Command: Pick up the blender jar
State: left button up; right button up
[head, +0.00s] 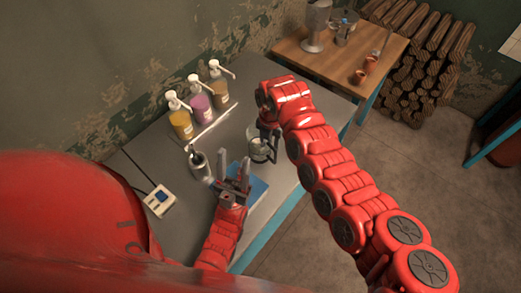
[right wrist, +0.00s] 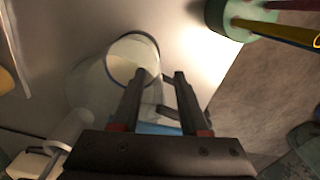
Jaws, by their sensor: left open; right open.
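A clear jar (head: 262,149), which looks like the blender jar, stands on the grey counter (head: 135,152) in the head view. In the right wrist view a transparent jar (right wrist: 95,80) with a round pale end (right wrist: 132,58) lies just ahead and left of the fingers. My right gripper (right wrist: 163,76) is open, its fingers beside the jar and overlapping its edge in the picture; contact cannot be told. In the head view my right arm partly covers that spot. My left gripper (head: 236,172) is open and empty, pointing up over the counter, left of the jar.
Three pump bottles (head: 201,105) stand at the counter's back. A metal cup (head: 199,164), a blue flat item (head: 258,191) and a small white device (head: 159,200) are nearer. A wooden table (head: 325,62) holds a tall container (head: 315,28). A green holder (right wrist: 222,18) shows in the wrist view.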

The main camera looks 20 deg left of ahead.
jog(key=shift+f, duration=0.55)
jog(key=shift+r, duration=0.1)
grip_shut()
jog(key=shift+s+d, duration=0.1)
jog(key=shift+s, duration=0.05)
dwell(0.8)
